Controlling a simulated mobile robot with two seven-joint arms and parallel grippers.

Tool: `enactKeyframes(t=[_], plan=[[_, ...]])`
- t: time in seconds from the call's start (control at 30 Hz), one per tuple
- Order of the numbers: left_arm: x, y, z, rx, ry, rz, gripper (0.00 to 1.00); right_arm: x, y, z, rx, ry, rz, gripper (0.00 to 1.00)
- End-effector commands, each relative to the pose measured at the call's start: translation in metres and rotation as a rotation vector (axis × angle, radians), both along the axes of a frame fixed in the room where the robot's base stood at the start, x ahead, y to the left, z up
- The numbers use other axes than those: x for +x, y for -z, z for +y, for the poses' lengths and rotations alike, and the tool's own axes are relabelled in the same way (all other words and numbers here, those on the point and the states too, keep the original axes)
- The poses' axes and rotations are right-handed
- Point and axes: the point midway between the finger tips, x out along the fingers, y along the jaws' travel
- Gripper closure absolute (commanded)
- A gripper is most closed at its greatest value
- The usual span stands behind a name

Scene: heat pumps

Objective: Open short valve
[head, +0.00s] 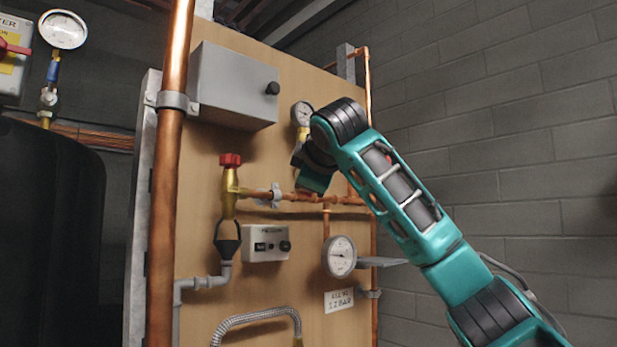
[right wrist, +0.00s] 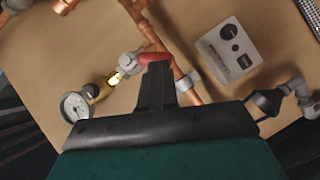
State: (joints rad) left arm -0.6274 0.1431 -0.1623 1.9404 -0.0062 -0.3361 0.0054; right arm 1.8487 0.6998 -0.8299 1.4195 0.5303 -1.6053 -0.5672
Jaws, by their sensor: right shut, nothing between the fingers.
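In the right wrist view a short red valve handle (right wrist: 152,58) sits on a pale grey valve body (right wrist: 129,65), beside a brass fitting and a pressure gauge (right wrist: 75,106). My right gripper (right wrist: 157,68) is shut and empty, its fingertips right at the red handle. I cannot tell whether they touch it. In the head view the right hand (head: 318,178) is close to the wooden panel, below the upper gauge (head: 302,114). My left gripper is not in view.
A red-knobbed brass valve (head: 230,178) stands left on the panel. A grey box (head: 235,86), a control box (head: 267,243), a lower gauge (head: 340,257) and copper pipes (head: 168,190) surround the hand. A dark tank (head: 50,230) is at left.

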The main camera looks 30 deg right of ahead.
Motion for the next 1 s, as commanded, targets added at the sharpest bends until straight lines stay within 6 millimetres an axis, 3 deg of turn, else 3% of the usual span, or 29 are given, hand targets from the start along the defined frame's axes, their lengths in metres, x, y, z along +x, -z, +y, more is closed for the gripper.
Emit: enactKeyframes(t=[0.6, 1.0], plan=[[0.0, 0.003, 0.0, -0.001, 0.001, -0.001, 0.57, 0.003, 0.019, -0.013, -0.35, 0.0, -0.044, 1.0], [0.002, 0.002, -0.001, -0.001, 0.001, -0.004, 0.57, 0.004, 0.023, -0.019, -0.482, 0.0, -0.064, 1.0]])
